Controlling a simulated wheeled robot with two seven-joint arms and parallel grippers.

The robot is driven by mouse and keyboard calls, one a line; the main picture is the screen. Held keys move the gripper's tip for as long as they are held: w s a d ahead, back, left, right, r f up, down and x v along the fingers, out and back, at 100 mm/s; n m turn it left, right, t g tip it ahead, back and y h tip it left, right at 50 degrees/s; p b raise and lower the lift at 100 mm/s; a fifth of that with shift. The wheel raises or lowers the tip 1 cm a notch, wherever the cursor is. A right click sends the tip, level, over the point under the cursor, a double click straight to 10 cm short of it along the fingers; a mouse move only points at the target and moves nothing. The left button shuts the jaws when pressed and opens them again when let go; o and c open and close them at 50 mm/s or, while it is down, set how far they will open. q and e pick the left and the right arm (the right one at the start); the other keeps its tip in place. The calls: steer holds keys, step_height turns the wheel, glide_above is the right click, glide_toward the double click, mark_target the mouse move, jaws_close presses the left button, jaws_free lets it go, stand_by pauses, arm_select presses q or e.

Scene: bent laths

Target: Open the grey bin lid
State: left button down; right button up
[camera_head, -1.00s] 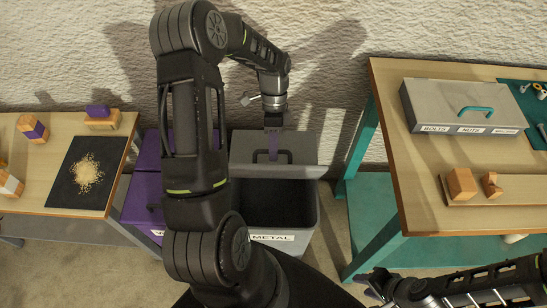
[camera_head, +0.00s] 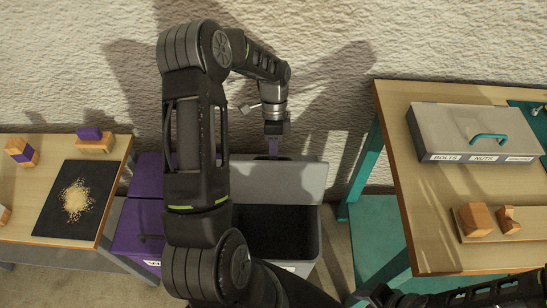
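The grey bin (camera_head: 318,240) stands between the two tables, its dark inside showing. Its grey lid (camera_head: 290,183) is raised at the back of the opening, with a plain broad face toward me. My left arm covers the bin's left side. My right gripper (camera_head: 368,297) is at the bottom edge, dark and partly cut off.
A purple bin (camera_head: 138,225) stands left of the grey one. The left table (camera_head: 20,225) bears a black mat and blocks. The right table (camera_head: 430,235) bears a grey toolbox (camera_head: 455,125) and wooden blocks. The rough wall is close behind the bins.

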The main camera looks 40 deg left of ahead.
arm_select(q)
steer(key=shift+s+f, duration=0.1)
steer(key=shift+s, duration=0.05)
steer(key=c, duration=1.5)
jaws_free()
steer(key=shift+o, duration=0.2)
steer(key=v, duration=0.8)
steer(key=shift+b, duration=0.3)
